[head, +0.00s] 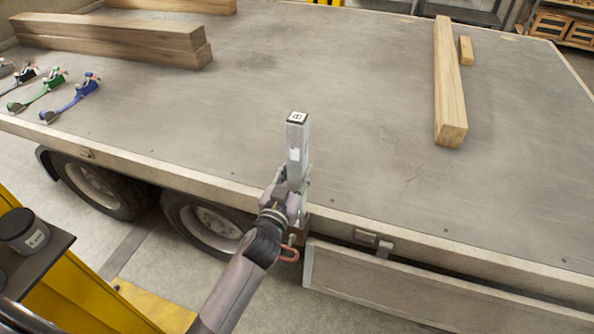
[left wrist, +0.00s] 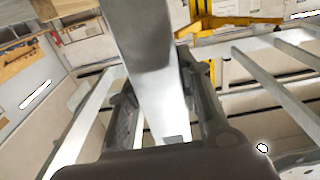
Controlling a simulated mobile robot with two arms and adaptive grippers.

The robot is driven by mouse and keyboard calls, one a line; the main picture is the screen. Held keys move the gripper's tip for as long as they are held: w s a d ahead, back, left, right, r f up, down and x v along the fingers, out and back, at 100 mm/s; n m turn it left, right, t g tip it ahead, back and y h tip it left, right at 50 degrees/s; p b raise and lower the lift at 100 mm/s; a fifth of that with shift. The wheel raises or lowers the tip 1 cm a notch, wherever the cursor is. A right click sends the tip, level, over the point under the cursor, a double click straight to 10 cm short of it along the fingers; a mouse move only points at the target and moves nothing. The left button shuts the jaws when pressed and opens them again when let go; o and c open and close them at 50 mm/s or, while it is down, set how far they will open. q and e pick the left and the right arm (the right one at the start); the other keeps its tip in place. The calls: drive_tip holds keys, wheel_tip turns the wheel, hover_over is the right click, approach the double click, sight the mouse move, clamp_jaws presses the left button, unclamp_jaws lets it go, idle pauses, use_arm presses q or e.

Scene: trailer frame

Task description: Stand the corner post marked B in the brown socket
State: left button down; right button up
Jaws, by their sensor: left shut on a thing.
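The grey corner post (head: 297,150) carries a white label on its top end, marked with what looks like a B. My left gripper (head: 297,182) is shut on the post low down, at the near edge of the trailer bed. The post looks about upright. In the left wrist view the post (left wrist: 150,60) runs between the two dark fingers (left wrist: 165,100). A brown piece (head: 300,238), probably the brown socket, shows partly just below the gripper at the trailer's edge. The gripper hides the post's lower end, so I cannot tell whether it is in the socket. My right gripper is out of view.
The trailer bed (head: 330,75) is mostly clear around the post. A long beam (head: 448,90) and a short block (head: 466,50) lie to the right. Stacked beams (head: 110,38) and several ratchet straps (head: 70,100) lie left. A side board (head: 400,290) hangs at the near edge.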

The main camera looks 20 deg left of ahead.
sight(295, 189)
use_arm(q)
drive_tip(key=shift+f+b, duration=1.6)
drive_tip(key=shift+f, duration=0.45)
drive_tip(key=c, duration=1.3)
unclamp_jaws()
drive_tip(key=shift+o, duration=1.2)
